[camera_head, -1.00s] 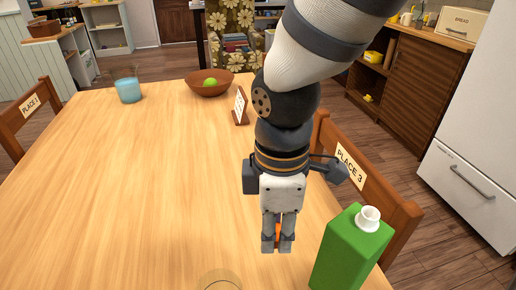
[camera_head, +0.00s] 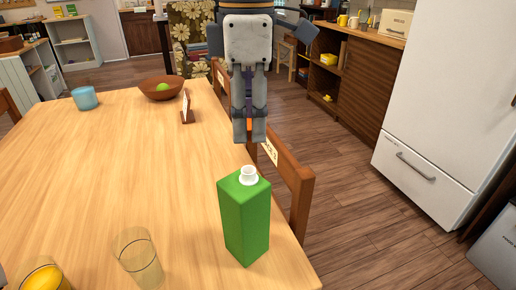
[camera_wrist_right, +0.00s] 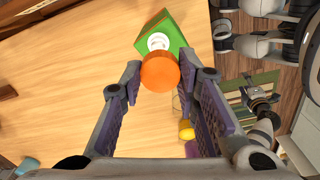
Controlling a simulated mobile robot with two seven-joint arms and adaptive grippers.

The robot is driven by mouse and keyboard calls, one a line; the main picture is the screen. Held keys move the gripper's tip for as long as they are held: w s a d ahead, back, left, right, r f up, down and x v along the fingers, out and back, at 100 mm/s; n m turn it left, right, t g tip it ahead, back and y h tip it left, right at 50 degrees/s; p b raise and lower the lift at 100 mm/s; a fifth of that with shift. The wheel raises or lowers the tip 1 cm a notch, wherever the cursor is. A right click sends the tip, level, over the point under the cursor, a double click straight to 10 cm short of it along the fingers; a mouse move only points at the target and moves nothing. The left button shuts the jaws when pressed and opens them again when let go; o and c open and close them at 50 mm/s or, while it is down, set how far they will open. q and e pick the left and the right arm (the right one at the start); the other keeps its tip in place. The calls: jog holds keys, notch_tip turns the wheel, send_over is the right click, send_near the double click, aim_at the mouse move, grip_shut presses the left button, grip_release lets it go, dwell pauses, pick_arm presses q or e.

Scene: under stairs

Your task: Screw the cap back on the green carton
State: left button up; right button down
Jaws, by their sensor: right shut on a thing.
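The green carton (camera_head: 245,222) stands upright near the table's right front edge, its white threaded spout (camera_head: 249,176) open on top. The carton (camera_wrist_right: 181,49) also shows at the top of the right wrist view. My right gripper (camera_head: 249,138) points down above and behind the spout in the head view, apart from it. It is shut on the orange cap (camera_wrist_right: 160,73), which sits between the fingertips and partly overlaps the spout (camera_wrist_right: 158,41) in the wrist view.
A clear glass (camera_head: 137,259) and a glass with something yellow (camera_head: 45,278) stand left of the carton. A small sign (camera_head: 186,107), a brown bowl (camera_head: 160,91) and a blue cup (camera_head: 85,99) are farther back. A chair (camera_head: 292,182) adjoins the right edge. The table's middle is clear.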

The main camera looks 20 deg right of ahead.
send_over(248, 170)
notch_tip(248, 170, down, 5)
jog(key=shift+f, duration=0.45)
jog(key=shift+f, duration=1.25)
dwell(0.7)
